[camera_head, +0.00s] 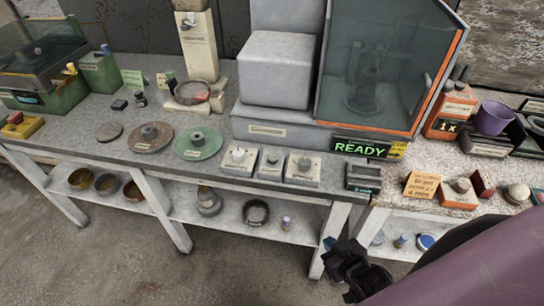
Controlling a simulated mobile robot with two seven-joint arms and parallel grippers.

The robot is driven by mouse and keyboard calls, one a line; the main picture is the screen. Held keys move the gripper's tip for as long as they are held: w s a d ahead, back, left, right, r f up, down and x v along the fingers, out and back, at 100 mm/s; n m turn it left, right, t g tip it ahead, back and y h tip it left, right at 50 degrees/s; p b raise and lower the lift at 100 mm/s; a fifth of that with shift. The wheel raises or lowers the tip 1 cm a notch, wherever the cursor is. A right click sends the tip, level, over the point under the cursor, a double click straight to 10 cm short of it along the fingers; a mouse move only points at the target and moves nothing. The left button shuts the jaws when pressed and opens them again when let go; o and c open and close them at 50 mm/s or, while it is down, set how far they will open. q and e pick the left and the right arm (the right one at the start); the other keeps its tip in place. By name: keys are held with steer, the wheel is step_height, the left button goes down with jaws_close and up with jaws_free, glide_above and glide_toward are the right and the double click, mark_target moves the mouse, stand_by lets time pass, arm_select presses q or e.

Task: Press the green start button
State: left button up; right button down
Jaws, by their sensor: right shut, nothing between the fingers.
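A grey machine (276,72) with a clear, orange-edged guard (385,65) stands on the bench. Its display (360,148) reads READY in green letters. Below the display, at the bench's front edge, sits a small dark block (363,176) with green lettering. I cannot tell whether this block carries the green start button; no clear green button cap shows. My right gripper (335,254) is dark with a blue tip, shut and empty. It is in front of the bench, lower in the picture than the dark block and apart from it. My left gripper is not in view.
Several white blocks with knobs (303,168) line the bench edge left of the dark block. A green disc (198,143) lies farther left. An orange sign (422,185) and an orange-based block (458,194) stand right. Floor space in front of the bench is clear.

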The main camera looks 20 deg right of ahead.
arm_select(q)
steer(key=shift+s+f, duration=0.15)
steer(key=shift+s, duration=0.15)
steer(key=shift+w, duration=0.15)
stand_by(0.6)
